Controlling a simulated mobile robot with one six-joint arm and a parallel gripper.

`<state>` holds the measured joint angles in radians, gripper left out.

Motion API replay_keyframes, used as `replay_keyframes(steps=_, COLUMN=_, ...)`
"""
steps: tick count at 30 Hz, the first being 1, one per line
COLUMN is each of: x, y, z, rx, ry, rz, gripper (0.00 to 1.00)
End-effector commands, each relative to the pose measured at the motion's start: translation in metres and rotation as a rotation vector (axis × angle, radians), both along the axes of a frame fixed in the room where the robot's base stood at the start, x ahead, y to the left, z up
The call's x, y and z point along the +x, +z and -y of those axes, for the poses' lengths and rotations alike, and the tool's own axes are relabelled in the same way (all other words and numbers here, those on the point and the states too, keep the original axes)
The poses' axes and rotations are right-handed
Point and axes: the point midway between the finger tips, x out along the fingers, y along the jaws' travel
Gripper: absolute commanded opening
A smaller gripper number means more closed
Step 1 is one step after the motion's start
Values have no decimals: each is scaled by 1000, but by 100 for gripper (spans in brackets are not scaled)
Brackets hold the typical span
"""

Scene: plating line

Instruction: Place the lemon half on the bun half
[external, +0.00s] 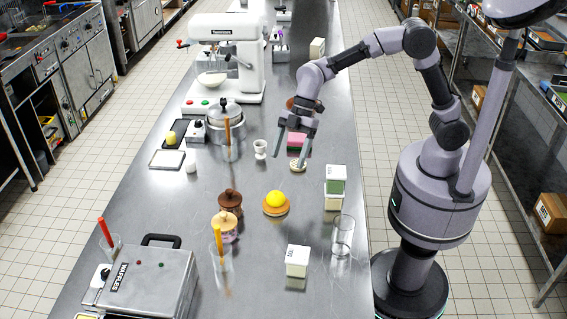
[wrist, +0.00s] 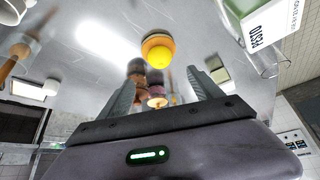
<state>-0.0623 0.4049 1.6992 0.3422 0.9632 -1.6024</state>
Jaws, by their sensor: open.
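The lemon half (external: 276,196), a yellow dome, sits on the bun half (external: 268,210), a round orange-brown piece on the steel counter. In the wrist view the lemon half (wrist: 160,59) also shows against the bun half (wrist: 156,37), beyond my fingertips. My gripper (external: 292,151) is open, with nothing between its fingers. It is above the counter, farther back than the bun half and apart from it. In the wrist view both fingers of my gripper (wrist: 164,79) are spread.
A white tub with a green label (external: 336,181), a clear glass (external: 343,234) and a white box (external: 298,259) stand right of the bun half.

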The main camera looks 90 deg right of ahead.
Motion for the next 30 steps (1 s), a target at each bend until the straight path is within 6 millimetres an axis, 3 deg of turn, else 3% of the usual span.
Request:
replay_keyframes(steps=2, x=-1, y=1, z=1, rx=1, ry=-4, rz=-1, gripper=75)
replay_keyframes(steps=5, x=-22, y=23, z=9, rx=9, ry=-97, rz=-22, gripper=75)
replay_keyframes(steps=8, x=-80, y=64, z=29, rx=40, ry=-346, rz=-77, gripper=75)
replay_keyframes(steps=9, x=-110, y=78, z=39, rx=61, ry=-472, rz=-101, gripper=75)
replay_keyframes(steps=11, x=-156, y=90, z=53, rx=99, ry=-666, rz=-136, gripper=75)
replay_keyframes(steps=12, x=-186, y=92, z=62, rx=129, ry=-792, rz=-154, gripper=75)
replay_keyframes(steps=15, x=-246, y=86, z=80, rx=212, ry=-1066, rz=-189, gripper=75)
replay_keyframes(steps=18, x=-281, y=74, z=90, rx=275, ry=-1239, rz=-207, gripper=75)
replay_keyframes(steps=21, x=-293, y=68, z=94, rx=304, ry=-1312, rz=-217, gripper=75)
replay_keyframes(steps=30, x=-293, y=68, z=94, rx=308, ry=-1320, rz=-220, gripper=75)
